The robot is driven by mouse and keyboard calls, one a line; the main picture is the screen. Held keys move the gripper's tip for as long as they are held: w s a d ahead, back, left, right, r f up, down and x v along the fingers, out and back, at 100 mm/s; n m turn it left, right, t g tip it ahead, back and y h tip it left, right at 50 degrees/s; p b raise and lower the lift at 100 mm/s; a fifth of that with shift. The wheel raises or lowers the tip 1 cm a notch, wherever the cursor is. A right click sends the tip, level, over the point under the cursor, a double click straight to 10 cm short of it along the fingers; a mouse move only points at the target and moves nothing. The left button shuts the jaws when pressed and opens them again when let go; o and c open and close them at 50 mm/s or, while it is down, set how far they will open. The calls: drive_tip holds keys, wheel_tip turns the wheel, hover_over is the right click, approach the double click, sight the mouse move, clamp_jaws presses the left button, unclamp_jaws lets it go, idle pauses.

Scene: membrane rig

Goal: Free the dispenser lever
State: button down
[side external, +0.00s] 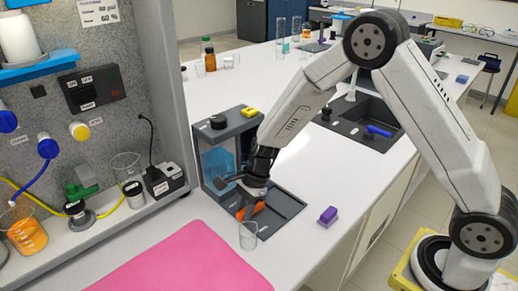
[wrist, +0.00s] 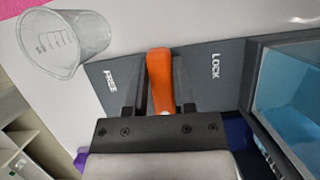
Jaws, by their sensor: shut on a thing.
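The dispenser (side external: 243,126) is a dark grey unit with a blue see-through tank, standing on the white bench. Its orange lever (side external: 257,209) is low at its front, above the grey base. In the wrist view the lever (wrist: 160,75) lies between the FREE label (wrist: 110,80) on the left and the LOCK label (wrist: 215,66) on the right. My gripper (side external: 248,196) reaches down to the lever. In the wrist view its two dark fingers (wrist: 158,98) are on either side of the lever, shut on it. The lever's lower end is hidden by my gripper.
A clear beaker (side external: 248,235) stands close in front of the dispenser base and also shows in the wrist view (wrist: 63,42). A purple block (side external: 327,216) lies to the right. A pink mat (side external: 185,262) lies at the front. A sink (side external: 365,125) is behind.

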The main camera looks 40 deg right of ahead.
drive_tip(key=n, duration=0.1)
drive_tip(key=s+n+g, duration=0.1)
drive_tip(key=n, duration=0.1)
drive_tip(key=shift+s+d+n, duration=0.1)
drive_tip(key=shift+n, duration=0.2)
drive_tip(key=shift+s+d+n+g+h, duration=0.1)
drive_tip(key=shift+s+n+g+h, duration=0.2)
drive_tip(key=shift+n, duration=0.5)
drive_tip(key=shift+s+d+n+g+h, duration=0.15)
drive_tip(key=shift+n+g, duration=0.25)
drive_tip(key=shift+n, duration=0.4)
drive_tip(key=shift+s, duration=0.1)
drive_tip(key=shift+c, duration=2.2)
unclamp_jaws()
drive_tip(key=shift+r, duration=0.15)
drive_tip(key=shift+v, duration=3.8)
